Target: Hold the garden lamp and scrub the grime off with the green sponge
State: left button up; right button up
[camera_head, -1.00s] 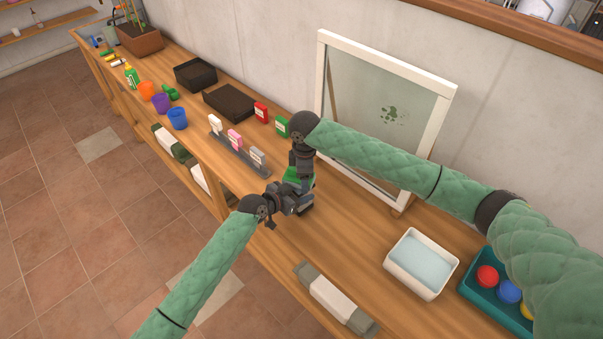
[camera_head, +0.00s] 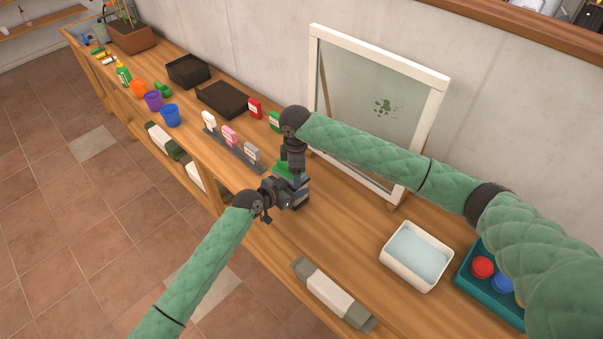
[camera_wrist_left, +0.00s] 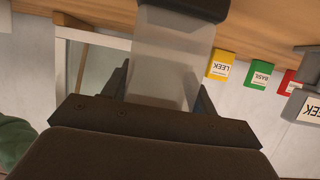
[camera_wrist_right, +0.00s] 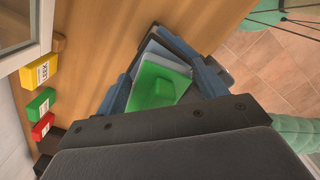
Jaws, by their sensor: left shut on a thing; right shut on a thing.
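My left gripper (camera_head: 290,196) is shut on the garden lamp, which shows in the left wrist view as a pale, see-through body (camera_wrist_left: 172,60) with a dark end piece. In the head view the lamp is mostly hidden by the grippers. My right gripper (camera_head: 292,176) is shut on the green sponge (camera_wrist_right: 158,86), seen between its fingers in the right wrist view. The sponge also shows as a green patch in the head view (camera_head: 283,168). A pale grey surface lies right behind the sponge; I cannot tell whether they touch. No grime is clear on the lamp.
A white basin of water (camera_head: 386,258) and a teal tray (camera_head: 467,283) with coloured balls stand right on the wooden bench. Seed packets (camera_head: 229,135) stand left. A grey-and-white roll (camera_head: 330,291) lies at the front edge.

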jog(key=shift+w+a, duration=1.15)
jog(key=shift+w, duration=0.25)
jog(key=shift+r, duration=3)
jog(key=shift+r, duration=1.5)
jog(key=shift+r, duration=0.1)
